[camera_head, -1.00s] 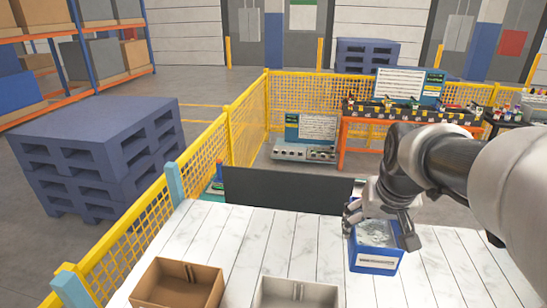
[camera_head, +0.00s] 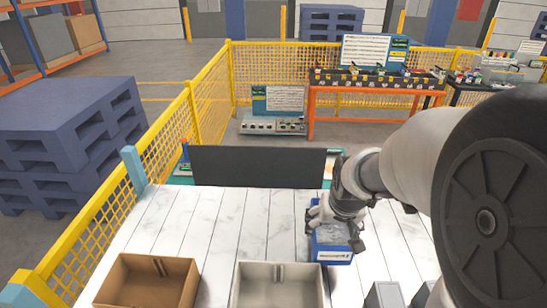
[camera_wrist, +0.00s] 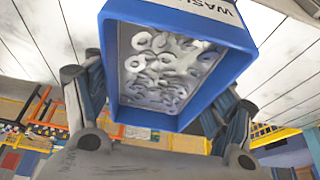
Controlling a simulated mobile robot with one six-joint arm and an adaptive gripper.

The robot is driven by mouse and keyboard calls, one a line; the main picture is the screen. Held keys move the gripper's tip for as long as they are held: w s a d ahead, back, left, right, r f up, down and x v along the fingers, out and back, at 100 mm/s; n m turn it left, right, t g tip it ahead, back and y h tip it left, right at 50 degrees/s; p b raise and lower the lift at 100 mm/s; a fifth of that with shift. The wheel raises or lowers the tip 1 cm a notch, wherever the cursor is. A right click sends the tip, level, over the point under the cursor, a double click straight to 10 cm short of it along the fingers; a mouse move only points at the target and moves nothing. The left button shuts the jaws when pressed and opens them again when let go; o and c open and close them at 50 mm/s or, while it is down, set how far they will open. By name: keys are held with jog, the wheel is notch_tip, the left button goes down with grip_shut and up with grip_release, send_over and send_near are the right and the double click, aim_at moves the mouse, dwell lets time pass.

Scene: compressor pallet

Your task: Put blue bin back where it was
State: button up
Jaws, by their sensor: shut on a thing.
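The blue bin (camera_head: 332,250) has a white label on its front and is at the right of the white plank table (camera_head: 240,215) in the head view. In the wrist view the blue bin (camera_wrist: 247,45) is full of grey washers (camera_wrist: 165,70), and part of the word on its label shows. My gripper (camera_head: 336,212) is shut on the bin, with one finger on either side of it. In the wrist view my gripper (camera_wrist: 155,110) has its fingers against the bin's sides. I cannot tell whether the bin touches the table.
A brown bin (camera_head: 150,280) and a light grey bin (camera_head: 278,285) stand at the table's front. Grey objects (camera_head: 387,293) stand at the front right. A dark panel (camera_head: 258,165) edges the back. Yellow mesh fencing (camera_head: 120,200) runs along the left.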

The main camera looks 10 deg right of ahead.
aim_at(329, 240)
jog(key=shift+w+f+b, duration=0.15)
jog(key=shift+f+b, duration=0.3)
jog(key=shift+f, duration=2.35)
jog(key=shift+f, duration=0.15)
jog(key=o, duration=1.8)
